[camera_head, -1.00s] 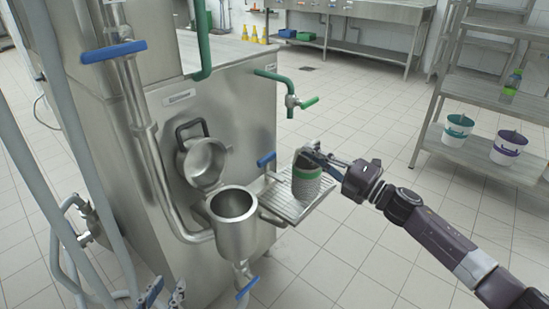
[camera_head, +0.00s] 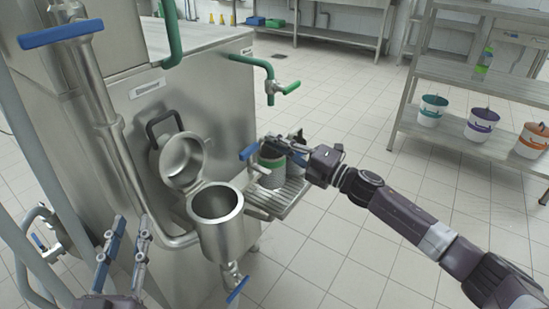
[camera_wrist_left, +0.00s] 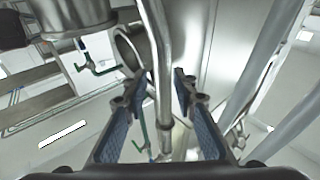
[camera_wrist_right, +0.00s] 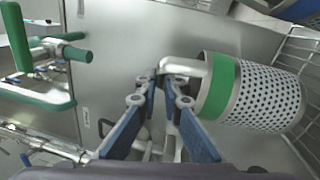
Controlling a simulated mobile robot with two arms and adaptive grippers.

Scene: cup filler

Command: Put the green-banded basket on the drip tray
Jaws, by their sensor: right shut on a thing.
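The green-banded basket (camera_head: 268,180) is a perforated metal cylinder with a green band near its top. My right gripper (camera_head: 283,148) is shut on its handle, seen in the right wrist view (camera_wrist_right: 204,72) along with the basket (camera_wrist_right: 268,95). The basket is upright over the back part of the drip tray (camera_head: 287,203), beside the machine. Whether its base touches the grid is hidden. A wire grid (camera_wrist_right: 300,45) shows close by the basket's base. My left gripper (camera_head: 122,258) is open and empty at lower left; its fingers (camera_wrist_left: 155,108) stand apart before a metal pipe.
The steel machine (camera_head: 215,100) has an open lidded pot (camera_head: 218,225), blue-handled valves (camera_head: 250,152) and a green tap (camera_head: 278,88) near the basket. A shelf at right holds white buckets with teal (camera_head: 432,110), purple (camera_head: 481,124) and orange (camera_head: 531,140) bands. The floor in front is clear.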

